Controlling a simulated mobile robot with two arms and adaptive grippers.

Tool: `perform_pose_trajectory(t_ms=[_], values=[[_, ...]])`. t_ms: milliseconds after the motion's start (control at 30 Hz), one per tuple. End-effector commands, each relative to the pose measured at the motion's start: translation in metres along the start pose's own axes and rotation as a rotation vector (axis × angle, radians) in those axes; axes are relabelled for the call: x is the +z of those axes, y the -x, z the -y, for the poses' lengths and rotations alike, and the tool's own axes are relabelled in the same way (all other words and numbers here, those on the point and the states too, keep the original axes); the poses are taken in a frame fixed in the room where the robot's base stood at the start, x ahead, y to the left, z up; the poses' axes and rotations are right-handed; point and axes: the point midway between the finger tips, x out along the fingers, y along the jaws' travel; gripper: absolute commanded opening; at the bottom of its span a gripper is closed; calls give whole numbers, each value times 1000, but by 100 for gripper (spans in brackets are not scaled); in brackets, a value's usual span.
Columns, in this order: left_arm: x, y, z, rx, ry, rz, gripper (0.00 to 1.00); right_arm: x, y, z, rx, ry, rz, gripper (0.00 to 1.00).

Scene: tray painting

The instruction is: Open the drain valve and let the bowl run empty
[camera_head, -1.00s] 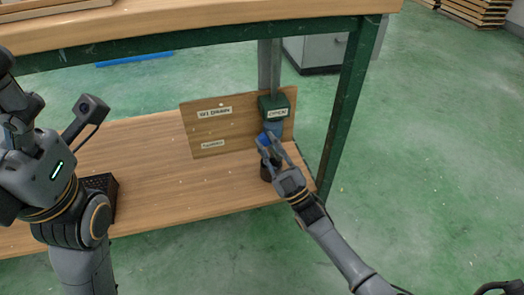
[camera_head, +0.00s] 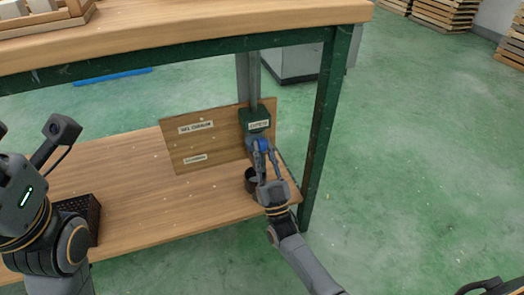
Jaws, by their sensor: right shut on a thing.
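A grey pipe (camera_head: 248,78) comes down from under the table top to a dark green valve block (camera_head: 255,119) with a small white label. A blue valve handle (camera_head: 264,145) sits just below the block. My right gripper (camera_head: 264,149) is shut on the blue handle, its fingers pointing up and away. A dark round cup (camera_head: 250,181) stands on the lower shelf below the valve, partly hidden by my gripper. The bowl is not in view, and I cannot see any flow.
A wooden panel (camera_head: 205,150) with white labels stands behind the valve. A dark perforated crate (camera_head: 85,213) is on the lower shelf (camera_head: 135,180) beside my left arm. A green table leg (camera_head: 324,130) stands right of the valve. The middle of the shelf is clear.

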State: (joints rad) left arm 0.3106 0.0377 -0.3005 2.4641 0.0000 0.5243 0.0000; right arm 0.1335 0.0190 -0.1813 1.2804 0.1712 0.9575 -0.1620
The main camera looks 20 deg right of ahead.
Motion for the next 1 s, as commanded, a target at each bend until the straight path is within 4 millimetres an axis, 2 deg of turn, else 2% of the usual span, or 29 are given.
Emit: perform_pose_trajectory(t_ms=[300, 333, 433, 767, 867, 1000], values=[[1, 2, 0, -2, 0, 5, 75, 1, 0, -2, 6, -4, 2, 0], [1, 2, 0, -2, 0, 6, 75, 1, 0, -2, 6, -4, 2, 22], [1, 2, 0, -2, 0, 6, 75, 1, 0, -2, 5, -4, 2, 42], [1, 1, 1, -5, -1, 3, 75, 0, 2, -1, 3, -2, 2, 43], [1, 1, 1, -4, -1, 4, 75, 1, 12, -1, 2, -2, 5, 43], [1, 1, 1, -3, 0, 4, 75, 2, 36, -1, 2, -2, 6, 43]])
